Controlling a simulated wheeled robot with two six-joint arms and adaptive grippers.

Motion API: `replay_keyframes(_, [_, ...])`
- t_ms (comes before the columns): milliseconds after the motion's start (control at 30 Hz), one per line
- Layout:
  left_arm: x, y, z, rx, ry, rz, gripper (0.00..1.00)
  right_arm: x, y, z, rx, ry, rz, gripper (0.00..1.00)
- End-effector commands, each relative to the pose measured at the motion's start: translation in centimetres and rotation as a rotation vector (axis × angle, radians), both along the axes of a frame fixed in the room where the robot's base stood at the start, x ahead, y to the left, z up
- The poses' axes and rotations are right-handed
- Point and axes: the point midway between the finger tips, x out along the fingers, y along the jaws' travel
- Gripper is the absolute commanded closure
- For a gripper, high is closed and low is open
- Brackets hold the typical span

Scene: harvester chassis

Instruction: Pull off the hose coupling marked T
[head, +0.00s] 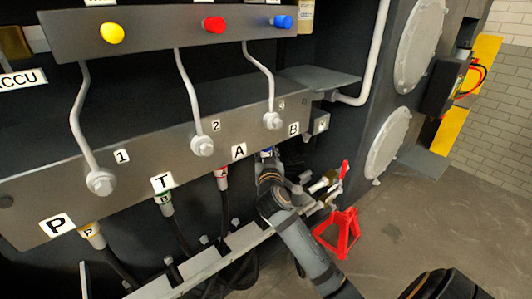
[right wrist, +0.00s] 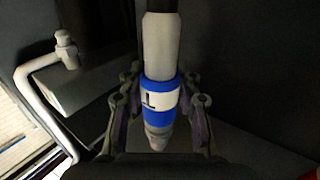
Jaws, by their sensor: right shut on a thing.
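A hose coupling with a blue band (right wrist: 159,98) stands upright in the right wrist view. Its white label bears a dark letter, turned and partly seen, that looks like a T. In the head view its blue band (head: 267,153) shows just under the manifold, below port B. My right gripper (head: 268,170) is shut around this coupling, one finger on each side. In the head view it hides most of the coupling. My left gripper is not in view.
A red-banded coupling (head: 221,177) and a yellow-banded one (head: 93,235) hang from the manifold (head: 60,190). A pale rail (head: 215,258) runs below. A red stand (head: 340,230) is on the floor at right. Grey pipes and coloured knobs are above.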

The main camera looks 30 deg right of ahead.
Motion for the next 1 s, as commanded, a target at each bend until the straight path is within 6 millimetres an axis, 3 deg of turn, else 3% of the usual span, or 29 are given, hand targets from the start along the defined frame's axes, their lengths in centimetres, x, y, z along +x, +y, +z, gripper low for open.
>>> replay_keyframes(600, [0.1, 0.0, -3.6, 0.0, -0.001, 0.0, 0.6, 0.0, 0.0, -3.7, -0.002, -0.003, 0.0, 1.0])
replay_keyframes(1000, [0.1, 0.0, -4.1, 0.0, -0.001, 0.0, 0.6, 0.0, 0.0, -4.1, -0.003, -0.006, 0.001, 1.0])
